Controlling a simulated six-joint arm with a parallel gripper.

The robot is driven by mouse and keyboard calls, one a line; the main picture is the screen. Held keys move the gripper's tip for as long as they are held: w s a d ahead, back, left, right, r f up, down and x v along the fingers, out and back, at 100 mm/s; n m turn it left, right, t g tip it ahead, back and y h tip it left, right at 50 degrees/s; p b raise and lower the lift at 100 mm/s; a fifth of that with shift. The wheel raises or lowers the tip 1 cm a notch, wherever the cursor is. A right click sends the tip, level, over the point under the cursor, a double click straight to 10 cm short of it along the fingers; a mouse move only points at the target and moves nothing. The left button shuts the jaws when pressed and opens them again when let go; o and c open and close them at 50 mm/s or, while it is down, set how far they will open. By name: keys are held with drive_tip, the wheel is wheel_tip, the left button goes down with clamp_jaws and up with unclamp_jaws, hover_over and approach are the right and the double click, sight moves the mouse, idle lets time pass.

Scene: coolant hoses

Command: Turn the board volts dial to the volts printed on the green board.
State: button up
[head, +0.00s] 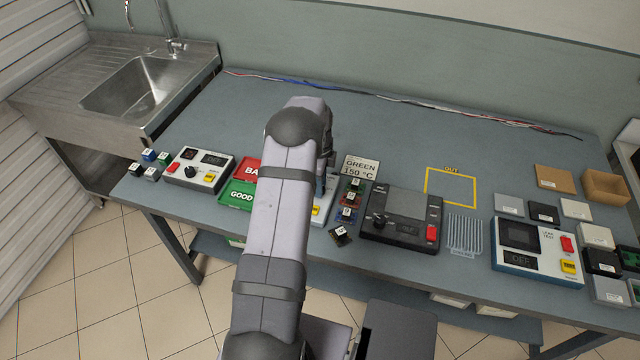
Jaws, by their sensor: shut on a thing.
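My gripper (321,187) points down over a white device (321,214) with a yellow button, just right of the bins. My arm covers most of that device and any dial on it. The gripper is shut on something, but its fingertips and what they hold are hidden. Two other black dials show, on the left white device (190,172) and the dark device (379,220).
A red bin (252,172) and a green "GOOD" bin (237,195) stand left of my arm. A leak tester (540,250) reading "OFF" and several flat blocks are at the right. A yellow "OUT" outline (428,182) is empty. The back of the bench is mostly clear.

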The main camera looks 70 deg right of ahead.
drive_tip(key=shift+n, duration=0.4)
drive_tip(key=n+b, duration=0.2)
drive_tip(key=n, duration=0.1)
drive_tip(key=shift+n, duration=0.4)
drive_tip(key=n+b, duration=0.1)
drive_tip(key=n, duration=0.4)
drive_tip(key=shift+d, duration=0.1)
drive_tip(key=n+b, duration=0.1)
drive_tip(key=n, duration=0.4)
drive_tip(key=shift+t, duration=0.3)
drive_tip(key=n, duration=0.5)
drive_tip(key=shift+y, duration=0.3)
drive_tip(key=shift+d, duration=0.1)
drive_tip(key=o, duration=1)
drive_tip(key=shift+o, duration=0.2)
